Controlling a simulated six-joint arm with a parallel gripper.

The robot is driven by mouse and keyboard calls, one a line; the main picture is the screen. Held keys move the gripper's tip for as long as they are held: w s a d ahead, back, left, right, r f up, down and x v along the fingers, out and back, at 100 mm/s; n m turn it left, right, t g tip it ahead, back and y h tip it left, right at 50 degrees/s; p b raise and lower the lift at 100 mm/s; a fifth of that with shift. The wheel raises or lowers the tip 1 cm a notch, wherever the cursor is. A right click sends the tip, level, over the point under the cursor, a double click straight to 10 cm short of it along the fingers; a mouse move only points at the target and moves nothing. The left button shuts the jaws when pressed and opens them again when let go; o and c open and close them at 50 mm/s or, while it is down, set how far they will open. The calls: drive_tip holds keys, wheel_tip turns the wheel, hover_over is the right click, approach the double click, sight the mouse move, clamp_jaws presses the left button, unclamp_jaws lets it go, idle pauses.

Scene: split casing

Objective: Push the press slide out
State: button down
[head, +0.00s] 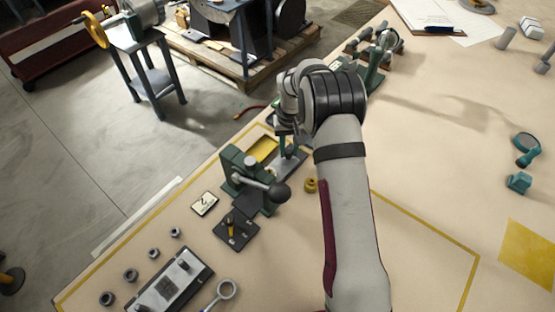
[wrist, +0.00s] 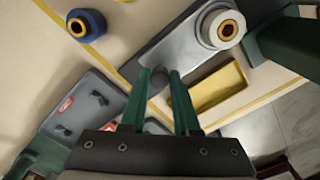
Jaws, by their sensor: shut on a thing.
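The green press (head: 250,180), with a lever ending in a black ball, stands left of my arm in the head view. Its flat grey slide (wrist: 185,50) runs diagonally across the top of the wrist view, beside the green press frame (wrist: 290,40). A white bushing (wrist: 222,28) with a brass-coloured ring and dark centre sits on the slide near the frame. My gripper (wrist: 158,85) has its green fingers closed on a small grey knob (wrist: 158,76) at the slide's near end. In the head view my wrist partly hides the gripper and slide.
A yellow tray (wrist: 218,90) lies beside the slide. A blue bushing (wrist: 86,24) with a brass-coloured ring stands on the bench in the wrist view. A grey tray (wrist: 78,125) holding dark parts is at the left.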

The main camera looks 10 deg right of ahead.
drive_tip(key=w+d, duration=0.4)
drive_tip(key=c, duration=0.6)
unclamp_jaws()
drive_tip(key=shift+c, duration=0.2)
drive_tip(key=shift+s+a, duration=0.1)
wheel_tip(320, 180, up, 16)
